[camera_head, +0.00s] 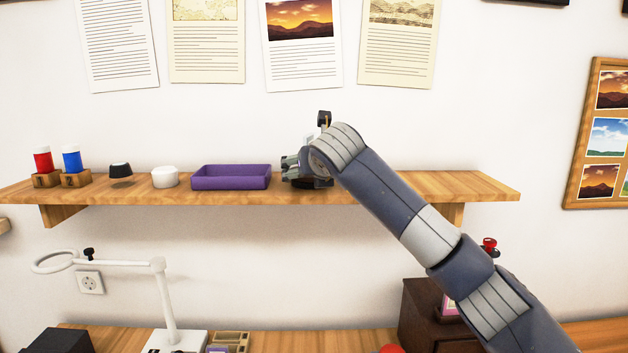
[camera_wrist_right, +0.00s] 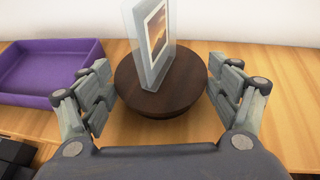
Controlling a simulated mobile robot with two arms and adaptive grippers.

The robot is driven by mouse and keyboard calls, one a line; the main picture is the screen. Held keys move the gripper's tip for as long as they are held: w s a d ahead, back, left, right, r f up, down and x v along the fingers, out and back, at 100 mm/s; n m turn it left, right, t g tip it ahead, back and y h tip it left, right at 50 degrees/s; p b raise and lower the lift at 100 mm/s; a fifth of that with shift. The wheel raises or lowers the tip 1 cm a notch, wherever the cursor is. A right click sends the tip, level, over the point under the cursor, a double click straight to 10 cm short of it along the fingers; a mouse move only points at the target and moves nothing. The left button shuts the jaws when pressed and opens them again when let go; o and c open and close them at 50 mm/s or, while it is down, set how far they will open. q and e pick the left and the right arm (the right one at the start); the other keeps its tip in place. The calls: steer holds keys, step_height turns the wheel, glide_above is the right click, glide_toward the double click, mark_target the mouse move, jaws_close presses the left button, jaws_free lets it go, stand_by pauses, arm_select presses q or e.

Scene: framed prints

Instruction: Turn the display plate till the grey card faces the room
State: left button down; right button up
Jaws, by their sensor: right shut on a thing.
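The display plate (camera_wrist_right: 178,98) is a round dark-brown disc on the wooden shelf, seen in the right wrist view. On it stands a pale, glassy upright holder (camera_wrist_right: 139,45) with an orange sunset picture (camera_wrist_right: 157,32) on its visible face, turned at an angle toward the right. No grey card shows; the holder's far face is hidden. My right gripper (camera_wrist_right: 165,82) is shut on the display plate, with a finger at either side of its rim. In the head view my right gripper (camera_head: 292,164) and arm mostly hide the plate. My left gripper is not in view.
A purple tray (camera_head: 231,178) sits just left of the plate. Further left on the shelf (camera_head: 420,188) are a white round piece (camera_head: 165,177), a dark knob (camera_head: 120,170), and red and blue bottles. The shelf right of my gripper looks clear. Prints hang above.

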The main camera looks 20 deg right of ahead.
steer(key=shift+a+r+m+h+b, duration=0.15)
steer(key=shift+a+m+h+b, duration=0.1)
steer(key=shift+m+h+b, duration=0.85)
steer(key=shift+w+a+m+g+h, duration=0.15)
steer(key=shift+m+g+h, duration=0.4)
steer(key=shift+h, duration=0.35)
steer(key=shift+a+r+m+g+h, duration=0.15)
steer(key=shift+m+g+h, duration=0.2)
steer(key=shift+m+h, duration=0.4)
steer(key=shift+w+a+r+m+g+h+p, duration=0.1)
steer(key=shift+m+g+h+p, duration=0.25)
steer(key=shift+m+h, duration=0.15)
steer(key=m+p, duration=0.1)
steer(key=g+h+p, duration=0.1)
steer(key=p, duration=0.1)
steer(key=shift+w+a+r+m+h, duration=0.15)
steer(key=shift+m+h, duration=0.1)
steer(key=shift+m, duration=0.15)
steer(key=m+g+h+p, duration=0.1)
steer(key=g+p, duration=0.1)
steer(key=p, duration=0.3)
steer(key=shift+w+a+m, duration=0.1)
steer(key=shift+w+m, duration=0.05)
steer(key=shift+m, duration=0.25)
steer(key=shift+w+f+m+g+h+p, duration=0.1)
steer(key=shift+f+m+g+h+p, duration=0.3)
steer(key=shift+p, duration=1)
steer(key=shift+r, duration=0.1)
